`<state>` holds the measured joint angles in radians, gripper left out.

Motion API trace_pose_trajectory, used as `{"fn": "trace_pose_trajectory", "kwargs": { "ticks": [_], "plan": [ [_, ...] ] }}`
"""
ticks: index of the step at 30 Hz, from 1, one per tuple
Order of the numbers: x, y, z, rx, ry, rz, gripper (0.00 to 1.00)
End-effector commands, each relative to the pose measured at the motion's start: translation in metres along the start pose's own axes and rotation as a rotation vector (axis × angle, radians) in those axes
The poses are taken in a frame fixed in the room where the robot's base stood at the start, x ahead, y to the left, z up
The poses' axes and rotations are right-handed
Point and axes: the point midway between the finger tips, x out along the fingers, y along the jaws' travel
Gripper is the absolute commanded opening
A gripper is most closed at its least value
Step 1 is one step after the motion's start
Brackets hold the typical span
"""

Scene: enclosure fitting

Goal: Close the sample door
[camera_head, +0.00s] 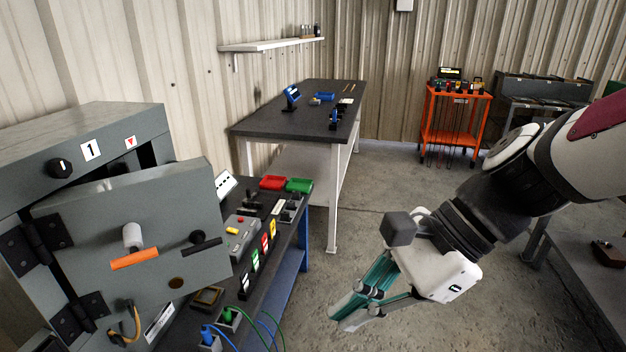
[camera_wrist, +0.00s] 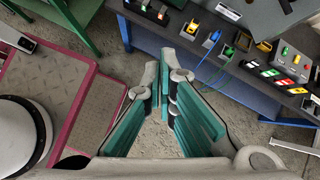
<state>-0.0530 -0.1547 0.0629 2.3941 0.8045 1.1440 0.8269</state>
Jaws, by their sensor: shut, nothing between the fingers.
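The sample door (camera_head: 140,232) is a grey metal panel on the left in the head view. It hangs on black hinges (camera_head: 42,246) on its left side. It stands ajar from the grey enclosure (camera_head: 80,140), with a dark gap at its upper right. On its face are a white knob, an orange bar (camera_head: 134,259) and a black lever (camera_head: 200,240). My gripper (camera_head: 345,318) has teal fingers and is shut and empty. It is to the right of the door, well apart from it, over the floor. It also shows in the wrist view (camera_wrist: 168,75).
A dark workbench (camera_head: 262,270) with a control box, colored switches, red and green trays and cables stands beside the door. A second table (camera_head: 300,108) and an orange cart (camera_head: 455,120) stand farther back. Concrete floor is open in the middle.

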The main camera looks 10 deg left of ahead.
Motion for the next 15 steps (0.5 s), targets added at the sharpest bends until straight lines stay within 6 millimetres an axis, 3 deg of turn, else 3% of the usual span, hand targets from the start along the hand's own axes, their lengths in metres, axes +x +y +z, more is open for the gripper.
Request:
{"fn": "trace_pose_trajectory", "kwargs": {
  "ticks": [1,7,15],
  "plan": [
    [0.017,-0.017,0.002,0.147,-0.09,0.016,0.0],
    [0.063,-0.086,0.019,0.752,-0.427,0.1,0.0],
    [0.112,-0.177,0.002,1.462,-0.795,0.289,0.0]
  ]
}}
